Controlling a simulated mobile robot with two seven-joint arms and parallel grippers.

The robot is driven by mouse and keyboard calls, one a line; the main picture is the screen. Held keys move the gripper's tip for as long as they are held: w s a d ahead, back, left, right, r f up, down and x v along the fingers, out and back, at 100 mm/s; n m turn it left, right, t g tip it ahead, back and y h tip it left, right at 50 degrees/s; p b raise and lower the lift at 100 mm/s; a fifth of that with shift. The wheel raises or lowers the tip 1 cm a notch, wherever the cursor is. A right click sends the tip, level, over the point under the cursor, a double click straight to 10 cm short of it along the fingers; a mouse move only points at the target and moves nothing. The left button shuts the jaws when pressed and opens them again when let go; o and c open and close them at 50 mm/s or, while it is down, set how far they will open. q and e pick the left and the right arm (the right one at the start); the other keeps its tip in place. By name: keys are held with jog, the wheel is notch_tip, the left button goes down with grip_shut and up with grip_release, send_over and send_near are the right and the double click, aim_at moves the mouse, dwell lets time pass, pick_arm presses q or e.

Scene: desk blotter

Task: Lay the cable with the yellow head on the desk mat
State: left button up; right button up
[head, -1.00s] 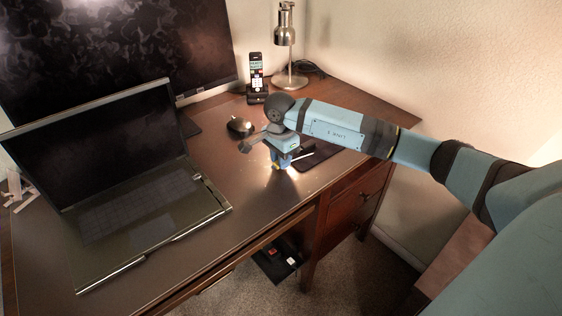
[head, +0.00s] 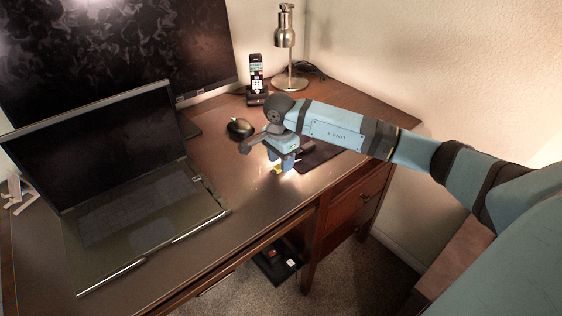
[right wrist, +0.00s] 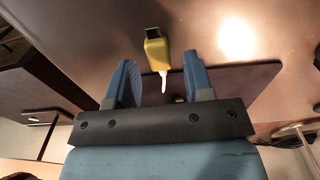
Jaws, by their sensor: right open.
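The cable's yellow head (right wrist: 155,50) has a metal plug tip and a short white lead in the right wrist view. It lies just beyond and between the fingertips of my right gripper (right wrist: 159,63), with a gap on both sides. The gripper is open. In the head view the yellow head (head: 278,170) shows at the lower end of the right gripper (head: 281,168), over the brown desk. The dark desk mat (head: 318,154) lies right beside it, partly hidden by my arm; it also shows behind the fingers in the right wrist view (right wrist: 240,82). Contact between the lead and mat is unclear.
An open laptop (head: 140,205) fills the left of the desk (head: 225,180). A black mouse (head: 240,128), a cordless phone (head: 256,80) and a metal lamp (head: 290,82) stand farther back. The desk's front edge is close to the gripper.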

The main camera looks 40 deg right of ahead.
pick_arm(q)
jog(key=shift+a+f+p, duration=0.1)
jog(key=shift+a+p, duration=0.1)
jog(key=shift+p, duration=0.55)
pick_arm(e)
notch_tip(320, 180, up, 11)
jog(key=shift+a, duration=0.15)
